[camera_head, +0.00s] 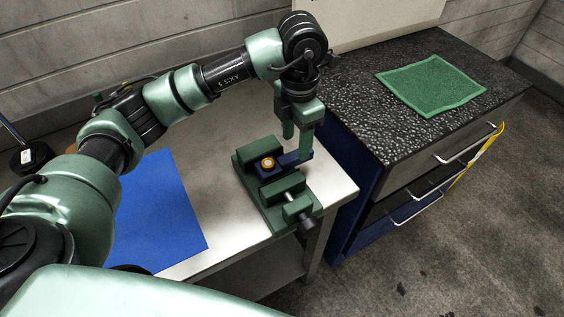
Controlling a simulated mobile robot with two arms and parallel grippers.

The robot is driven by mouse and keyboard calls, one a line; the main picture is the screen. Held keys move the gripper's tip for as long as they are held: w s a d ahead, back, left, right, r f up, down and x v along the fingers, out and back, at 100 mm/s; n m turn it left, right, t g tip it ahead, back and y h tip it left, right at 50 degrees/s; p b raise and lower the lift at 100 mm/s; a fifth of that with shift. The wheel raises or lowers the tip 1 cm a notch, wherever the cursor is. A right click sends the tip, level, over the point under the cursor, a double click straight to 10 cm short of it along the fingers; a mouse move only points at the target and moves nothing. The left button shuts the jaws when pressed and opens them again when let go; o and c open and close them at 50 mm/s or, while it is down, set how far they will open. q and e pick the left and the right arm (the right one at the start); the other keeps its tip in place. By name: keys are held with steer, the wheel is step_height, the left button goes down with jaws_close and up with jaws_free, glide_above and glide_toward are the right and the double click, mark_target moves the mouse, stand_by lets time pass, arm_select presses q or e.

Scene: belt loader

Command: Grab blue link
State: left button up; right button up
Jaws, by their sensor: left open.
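The blue link (292,159) is a small flat blue piece with a round brass-coloured bushing (267,163) at its left end. It sits in the jaws of a green vise (277,209) on the metal bench (235,124). My left gripper (297,146) points down over the right end of the link. Its two green fingers are apart, one on each side of that end as it appears; whether they touch it I cannot tell. My right gripper does not show.
A blue mat (155,218) lies on the bench left of the vise. To the right stands a drawer cabinet with a dark speckled top (365,105) and a green mat (431,84) on it. A yellow strip (478,155) hangs at its side.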

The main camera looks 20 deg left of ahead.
mark_target(297, 151)
arm_select(q)
step_height(297, 151, down, 4)
steer(key=shift+d+r+p, duration=0.15)
steer(key=shift+p, duration=0.6)
steer(key=shift+w+f, duration=0.1)
steer(key=shift+f, duration=0.35)
jaws_close()
steer(key=shift+r, duration=0.1)
stand_by(0.3)
